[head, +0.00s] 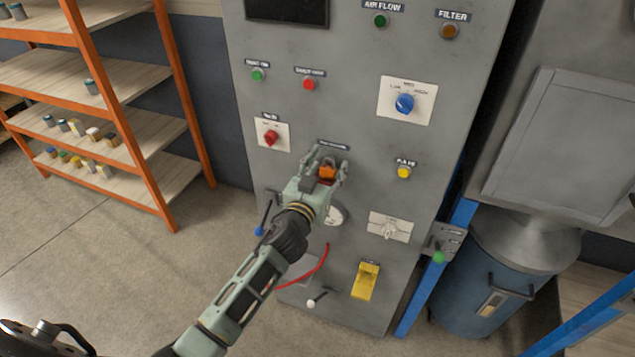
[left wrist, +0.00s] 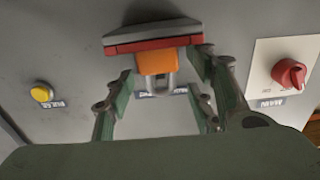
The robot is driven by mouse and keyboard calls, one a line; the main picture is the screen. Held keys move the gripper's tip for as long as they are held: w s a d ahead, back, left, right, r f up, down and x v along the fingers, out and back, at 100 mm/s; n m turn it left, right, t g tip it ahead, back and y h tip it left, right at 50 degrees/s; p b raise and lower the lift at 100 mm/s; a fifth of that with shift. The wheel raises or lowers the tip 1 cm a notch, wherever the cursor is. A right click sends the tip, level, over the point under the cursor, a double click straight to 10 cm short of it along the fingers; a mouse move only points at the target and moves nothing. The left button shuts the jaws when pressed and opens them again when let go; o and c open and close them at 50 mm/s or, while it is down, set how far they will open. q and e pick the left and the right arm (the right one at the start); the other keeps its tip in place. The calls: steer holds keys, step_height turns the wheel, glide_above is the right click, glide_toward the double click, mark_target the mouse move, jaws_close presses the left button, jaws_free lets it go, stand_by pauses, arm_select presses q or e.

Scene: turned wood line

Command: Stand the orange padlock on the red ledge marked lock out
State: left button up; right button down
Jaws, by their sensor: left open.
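The orange padlock (head: 327,172) is at the panel front, between the fingers of my left gripper (head: 329,167). In the left wrist view, which shows the panel upside down, the padlock (left wrist: 157,64) meets the red ledge (left wrist: 152,45). Its grey shackle points away from the ledge, so it looks upright on it. My left gripper (left wrist: 163,70) is open, one finger on each side of the padlock, with visible gaps. In the head view the ledge is hidden by my gripper. My right gripper is in neither view.
The grey panel carries a red main switch (head: 271,137), a yellow button (head: 404,172), a blue knob (head: 404,103) and a yellow cover (head: 366,281). A red cable (head: 311,270) hangs below. An orange shelf rack (head: 100,75) stands left; a blue drum (head: 505,285) stands right.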

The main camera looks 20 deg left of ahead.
arm_select(q)
steer(key=s+b, duration=0.2)
steer(key=s, duration=0.9)
steer(key=shift+a, duration=0.2)
step_height(320, 180, down, 19)
steer(key=s+g, duration=0.2)
steer(key=g, duration=0.2)
steer(key=s+a+f+g, duration=0.1)
steer(key=s+f+g, duration=0.1)
steer(key=s+f, duration=0.35)
steer(key=s+f+m+g, duration=0.1)
steer(key=s+f+g, duration=0.15)
steer(key=f, duration=0.65)
steer(key=s+a+f+g, duration=0.1)
steer(key=s+f, duration=0.4)
steer(key=f, duration=0.2)
steer(key=s+f+g, duration=0.2)
steer(key=s+f, duration=0.4)
steer(key=s, duration=0.5)
steer(key=s+f+g+b, duration=0.1)
steer(key=s+f+g, duration=0.2)
steer(key=s+f, duration=0.4)
steer(key=s+a+f+g+b, duration=0.1)
steer(key=s+f, duration=0.6)
steer(key=s, duration=0.8)
steer(key=shift+s+f+m+g+y, duration=0.15)
steer(key=shift+m+g+y, duration=0.2)
steer(key=shift+g, duration=0.4)
